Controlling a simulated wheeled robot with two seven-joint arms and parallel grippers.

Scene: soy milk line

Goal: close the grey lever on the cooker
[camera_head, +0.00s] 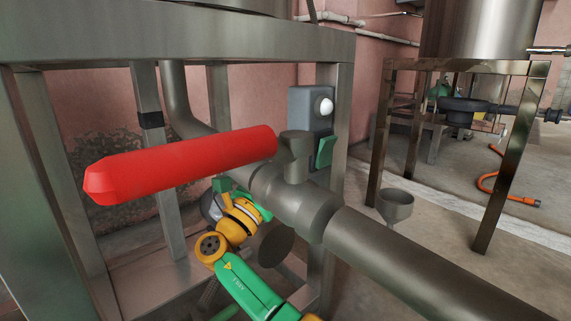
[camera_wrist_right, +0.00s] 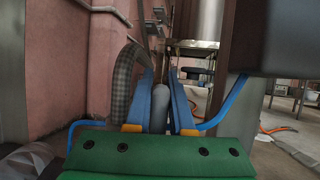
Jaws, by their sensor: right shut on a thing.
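A grey rounded bar, which looks like the grey lever (camera_wrist_right: 159,112), lies between the two blue fingers of my right gripper (camera_wrist_right: 165,82) in the right wrist view. The gripper is shut on it. In the head view my right arm (camera_head: 245,283) reaches up from the bottom, with its yellow wrist below the pipe valve. Its fingers and the grey lever are hidden there or cannot be made out. A large red handle (camera_head: 180,165) extends left from near the grey valve (camera_head: 294,165) under the cooker's steel frame (camera_head: 180,42). My left gripper is not in view.
A thick grey pipe (camera_head: 420,265) runs from the valve to the lower right. A grey box (camera_head: 311,112) with a white knob is behind the valve. A funnel (camera_head: 395,205) and a second steel stand (camera_head: 493,160) are at the right. Open floor lies between.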

